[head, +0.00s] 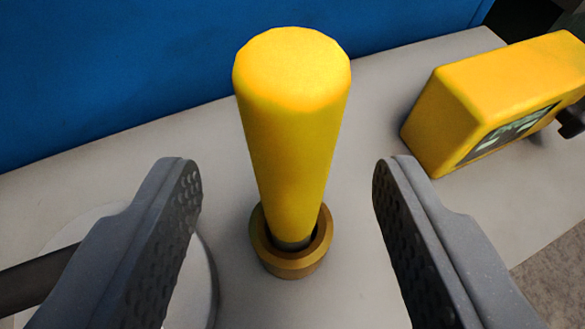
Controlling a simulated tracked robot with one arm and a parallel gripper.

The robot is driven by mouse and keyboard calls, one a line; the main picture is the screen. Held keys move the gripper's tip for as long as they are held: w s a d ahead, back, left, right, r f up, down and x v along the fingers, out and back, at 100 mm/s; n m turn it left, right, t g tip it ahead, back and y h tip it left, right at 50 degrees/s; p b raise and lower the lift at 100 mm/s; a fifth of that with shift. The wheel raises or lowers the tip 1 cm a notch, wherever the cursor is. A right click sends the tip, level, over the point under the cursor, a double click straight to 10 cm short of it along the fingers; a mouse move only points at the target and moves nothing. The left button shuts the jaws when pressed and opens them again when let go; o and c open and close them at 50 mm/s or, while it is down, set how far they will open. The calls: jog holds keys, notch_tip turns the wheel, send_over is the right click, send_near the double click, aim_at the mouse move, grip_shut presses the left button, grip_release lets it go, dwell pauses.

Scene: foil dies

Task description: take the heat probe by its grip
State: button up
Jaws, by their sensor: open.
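The heat probe's yellow grip (292,130) stands upright in the middle of the head view, its rounded top towards me. Its lower end sits in a brass-coloured ring holder (290,268) on a pale surface. The rest of the probe below the grip is hidden in the holder. My gripper (287,180) is open. One finger is to the left of the grip and one to the right, with a clear gap on both sides. Neither finger appears to touch it.
A yellow box-shaped meter (470,100) with a display stands at the right. A blue panel (120,70) rises behind the pale surface (400,75). A round pale thing (203,270) and a dark rod (35,280) show at lower left, partly behind the left finger.

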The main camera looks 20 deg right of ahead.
aim_at(292, 180)
jog(key=shift+x, duration=2.2)
jog(key=shift+s+f, duration=0.1)
grip_shut()
